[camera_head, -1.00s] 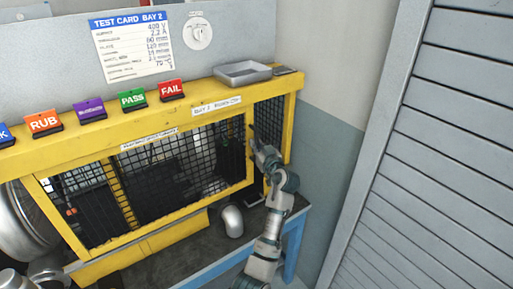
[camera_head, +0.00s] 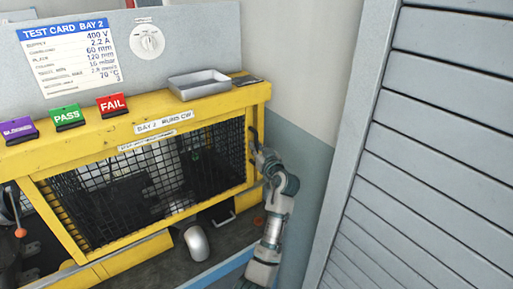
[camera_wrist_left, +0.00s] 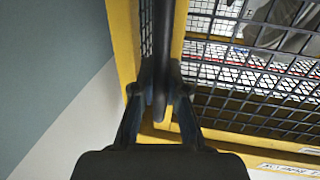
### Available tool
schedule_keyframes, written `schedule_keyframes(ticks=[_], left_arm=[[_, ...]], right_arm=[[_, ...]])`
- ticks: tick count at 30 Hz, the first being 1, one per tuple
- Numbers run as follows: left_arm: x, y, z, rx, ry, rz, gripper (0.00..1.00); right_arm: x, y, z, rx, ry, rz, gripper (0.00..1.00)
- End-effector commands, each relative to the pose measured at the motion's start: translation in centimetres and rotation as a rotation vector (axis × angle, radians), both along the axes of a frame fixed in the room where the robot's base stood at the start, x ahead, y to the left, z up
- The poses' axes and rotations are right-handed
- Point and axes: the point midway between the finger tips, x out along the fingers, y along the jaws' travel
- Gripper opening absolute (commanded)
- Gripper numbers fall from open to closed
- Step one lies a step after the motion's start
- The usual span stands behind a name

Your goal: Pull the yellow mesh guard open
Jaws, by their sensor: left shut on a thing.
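The yellow mesh guard (camera_head: 140,183) is a yellow-framed black mesh panel on the front of the yellow bench housing. It stands towards the right end, and an uncovered gap shows at its left. My left gripper (camera_head: 256,153) is at the guard's right edge, shut on the dark upright handle (camera_head: 251,132). In the left wrist view, the two fingers of my left gripper (camera_wrist_left: 160,95) close around the dark handle bar (camera_wrist_left: 160,45), beside the guard's yellow frame (camera_wrist_left: 179,30). The fingers partly hide the handle. My right gripper is not in view.
An orange knob (camera_head: 20,232) on a lever shows in the left gap. A grey tray (camera_head: 198,85) and PASS (camera_head: 67,117) and FAIL (camera_head: 112,104) signs sit on the yellow top. A rounded grey object (camera_head: 197,244) lies below the guard. A slatted grey panel (camera_head: 430,150) stands at right.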

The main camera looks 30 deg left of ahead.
Motion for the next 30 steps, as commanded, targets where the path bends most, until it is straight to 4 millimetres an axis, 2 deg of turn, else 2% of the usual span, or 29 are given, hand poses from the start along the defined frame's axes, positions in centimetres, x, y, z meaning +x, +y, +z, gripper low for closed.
schedule_keyframes(ticks=[3,4,7,15,19,23,30], left_arm=[[0.1,-0.2,-0.3,-0.004,0.004,-0.002,0.00],[0.1,-0.2,-0.3,-0.004,0.004,-0.002,0.15],[0.1,-0.2,-0.2,-0.004,0.004,-0.001,0.39],[0.0,0.0,-0.2,-0.002,0.002,0.001,0.39],[-0.3,-0.7,-0.2,-0.002,0.002,0.000,0.39],[-1.6,-2.5,-0.2,-0.003,0.001,-0.001,0.39],[-4.5,-7.2,-0.3,-0.004,0.003,-0.002,0.39]], right_arm=[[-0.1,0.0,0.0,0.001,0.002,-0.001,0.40],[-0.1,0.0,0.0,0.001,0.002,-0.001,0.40],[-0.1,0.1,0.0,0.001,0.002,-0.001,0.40],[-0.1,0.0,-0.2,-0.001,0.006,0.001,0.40],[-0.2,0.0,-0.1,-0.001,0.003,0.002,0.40],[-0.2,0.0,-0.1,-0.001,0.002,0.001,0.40],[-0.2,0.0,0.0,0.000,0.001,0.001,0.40]])
